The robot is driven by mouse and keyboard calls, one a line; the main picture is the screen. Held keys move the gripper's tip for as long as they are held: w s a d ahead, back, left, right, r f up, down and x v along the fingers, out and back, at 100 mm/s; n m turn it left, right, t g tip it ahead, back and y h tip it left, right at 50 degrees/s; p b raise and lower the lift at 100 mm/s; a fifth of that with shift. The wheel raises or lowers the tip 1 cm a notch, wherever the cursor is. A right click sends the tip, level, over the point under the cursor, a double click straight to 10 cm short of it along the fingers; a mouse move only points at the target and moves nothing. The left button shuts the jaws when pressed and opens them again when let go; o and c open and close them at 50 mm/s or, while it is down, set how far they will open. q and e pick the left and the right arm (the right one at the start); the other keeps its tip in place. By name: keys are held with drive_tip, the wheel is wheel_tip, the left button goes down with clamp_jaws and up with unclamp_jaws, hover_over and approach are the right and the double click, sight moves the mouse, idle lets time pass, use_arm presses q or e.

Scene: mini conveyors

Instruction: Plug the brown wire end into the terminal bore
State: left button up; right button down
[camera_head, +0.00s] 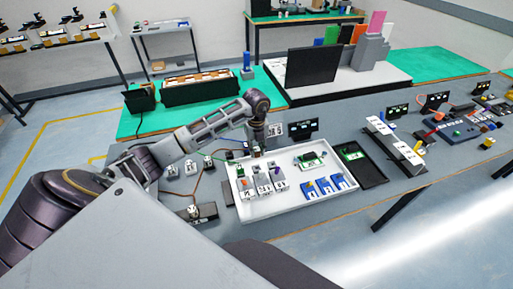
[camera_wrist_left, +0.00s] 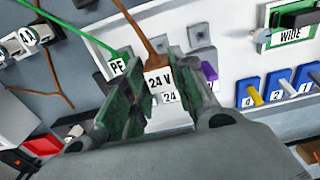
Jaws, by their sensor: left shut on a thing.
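My left gripper (camera_head: 257,153) reaches over the left part of the white tray (camera_head: 300,200). In the left wrist view its two green-padded fingers (camera_wrist_left: 155,105) close on the end of the brown wire (camera_wrist_left: 149,38), which runs up between them. A white "24 V" label (camera_wrist_left: 159,80) sits at that end. A second label reading "24" (camera_wrist_left: 169,97) shows just below it, on a white terminal block partly hidden by the fingers. The bore and the wire tip are hidden, so I cannot tell whether the tip is in. My right gripper is not in view.
A green wire (camera_wrist_left: 75,28) with a "PE" label (camera_wrist_left: 117,67) is close by on the left. A purple piece (camera_wrist_left: 209,72) stands right of the fingers. Blue numbered blocks (camera_head: 323,186) and a green board (camera_head: 312,160) are in the tray. A black tray (camera_head: 372,174) adjoins on the right.

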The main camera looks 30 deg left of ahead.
sight(257, 157)
use_arm(q)
drive_tip(key=shift+f+b, duration=1.85)
drive_tip(key=shift+f, duration=1.05)
drive_tip(key=shift+f+b, duration=0.75)
drive_tip(key=shift+f, duration=0.6)
idle(1.0)
drive_tip(key=o, duration=1.1)
drive_tip(key=shift+r, duration=0.1)
drive_tip(key=shift+r, duration=5.9)
